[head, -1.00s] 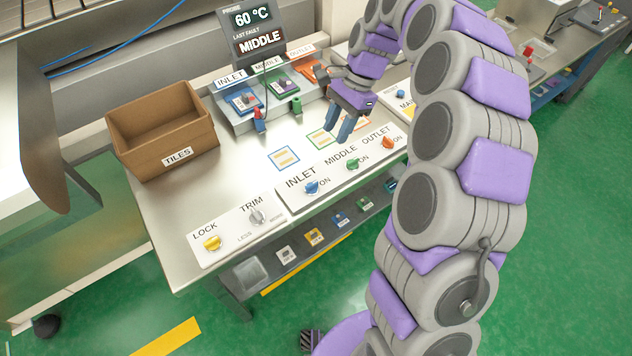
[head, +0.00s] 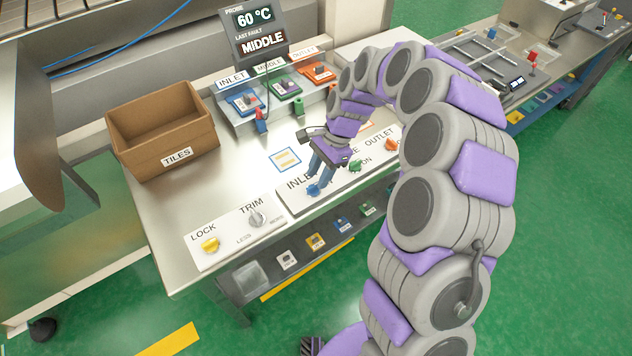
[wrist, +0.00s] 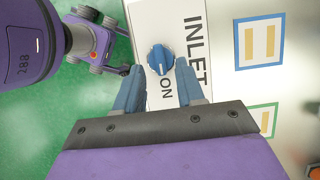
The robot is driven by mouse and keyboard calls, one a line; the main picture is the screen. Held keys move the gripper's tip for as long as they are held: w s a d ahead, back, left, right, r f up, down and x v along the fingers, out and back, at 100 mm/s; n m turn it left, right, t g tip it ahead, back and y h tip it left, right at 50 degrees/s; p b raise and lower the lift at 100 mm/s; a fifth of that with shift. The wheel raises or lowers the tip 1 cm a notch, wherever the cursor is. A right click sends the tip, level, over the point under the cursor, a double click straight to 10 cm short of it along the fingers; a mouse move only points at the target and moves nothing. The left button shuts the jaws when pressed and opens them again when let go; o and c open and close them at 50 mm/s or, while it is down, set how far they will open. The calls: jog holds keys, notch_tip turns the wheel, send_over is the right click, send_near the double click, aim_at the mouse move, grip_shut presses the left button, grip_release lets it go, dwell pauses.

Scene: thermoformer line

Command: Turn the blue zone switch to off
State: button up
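The blue zone switch (head: 313,190) is a round knob with a raised grip, under the INLET label on the white switch panel (head: 355,182) at the table's front. It also shows in the wrist view (wrist: 160,58), with a pale mark on its grip and the word ON beside it. My gripper (head: 319,176) points down, just above the blue switch in the head view. In the wrist view my gripper (wrist: 159,72) is open, its blue fingers apart on either side of the knob's near edge. I cannot tell whether they touch it. Part of the INLET label is hidden.
The green MIDDLE knob (head: 355,165) and orange OUTLET knob (head: 391,145) stand to the right on the same panel. The LOCK and TRIM panel (head: 238,236) lies to the left. A TILES box (head: 165,135) and the probe display (head: 258,32) stand behind.

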aim_at(313, 185)
jog(key=shift+a+x, duration=0.2)
jog(key=shift+x, duration=1.35)
jog(key=shift+r, duration=0.15)
jog(key=shift+d, duration=0.1)
jog(key=shift+c, duration=0.7)
grip_shut()
